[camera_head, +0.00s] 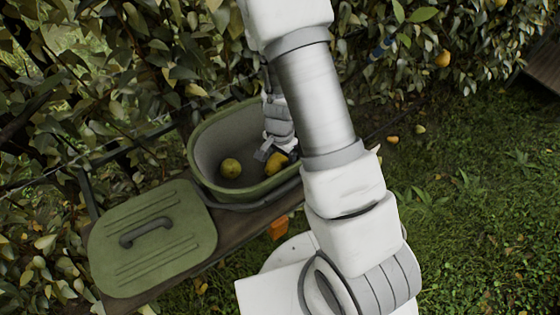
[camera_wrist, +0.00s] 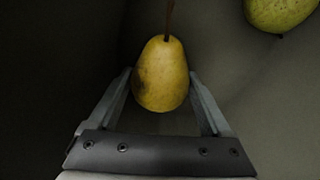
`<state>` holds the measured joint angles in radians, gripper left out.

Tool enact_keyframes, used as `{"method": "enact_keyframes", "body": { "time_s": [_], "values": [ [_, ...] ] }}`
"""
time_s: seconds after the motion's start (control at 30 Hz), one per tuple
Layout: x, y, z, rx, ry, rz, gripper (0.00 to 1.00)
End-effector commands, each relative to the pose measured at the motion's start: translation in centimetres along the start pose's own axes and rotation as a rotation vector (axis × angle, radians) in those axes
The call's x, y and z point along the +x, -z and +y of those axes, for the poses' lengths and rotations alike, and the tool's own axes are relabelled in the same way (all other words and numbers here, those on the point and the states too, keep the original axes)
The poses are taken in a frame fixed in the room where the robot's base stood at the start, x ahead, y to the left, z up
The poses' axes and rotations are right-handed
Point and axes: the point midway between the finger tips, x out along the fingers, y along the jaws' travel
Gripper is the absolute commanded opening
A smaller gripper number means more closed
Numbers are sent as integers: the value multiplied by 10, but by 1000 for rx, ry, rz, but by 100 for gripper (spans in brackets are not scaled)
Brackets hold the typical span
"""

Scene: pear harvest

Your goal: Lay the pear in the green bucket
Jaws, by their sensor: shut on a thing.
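The green bucket (camera_head: 205,133) stands on a wooden bench with its top open. A yellow pear (camera_head: 275,161) is in my gripper (camera_head: 269,153), inside the bucket near its right side. In the wrist view the pear (camera_wrist: 162,75) sits between the two fingers of my gripper (camera_wrist: 162,90), stem pointing away. The fingers are shut on it. I cannot tell whether it touches the bucket floor. Another greenish-yellow pear (camera_head: 230,168) lies on the bucket floor to the left; it also shows at the top right of the wrist view (camera_wrist: 280,10). My arm hides the bucket's right part.
The green lid (camera_head: 150,245) with a grey handle lies on the bench (camera_head: 240,228) left of the bucket. Leafy hedge stands behind. Pears lie on the grass at right, and one pear (camera_head: 442,58) hangs in the foliage. An orange object (camera_head: 278,228) shows below the bench edge.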

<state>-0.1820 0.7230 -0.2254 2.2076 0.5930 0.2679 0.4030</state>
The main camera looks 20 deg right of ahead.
Motion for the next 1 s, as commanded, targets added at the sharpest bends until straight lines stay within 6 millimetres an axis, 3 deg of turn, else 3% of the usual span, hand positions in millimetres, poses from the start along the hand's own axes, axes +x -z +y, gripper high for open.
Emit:
{"method": "enact_keyframes", "body": {
  "time_s": [0.1,0.13,0.2,0.57,0.67,1.0],
  "values": [
    [2,0,0,0,0,0,15],
    [1,0,0,0,0,0,88],
    [1,0,0,0,0,0,100],
    [-9,0,-1,0,2,2,100],
    [-25,0,-1,-2,3,2,100],
    [-109,0,-2,-3,5,2,100]
  ]
}}
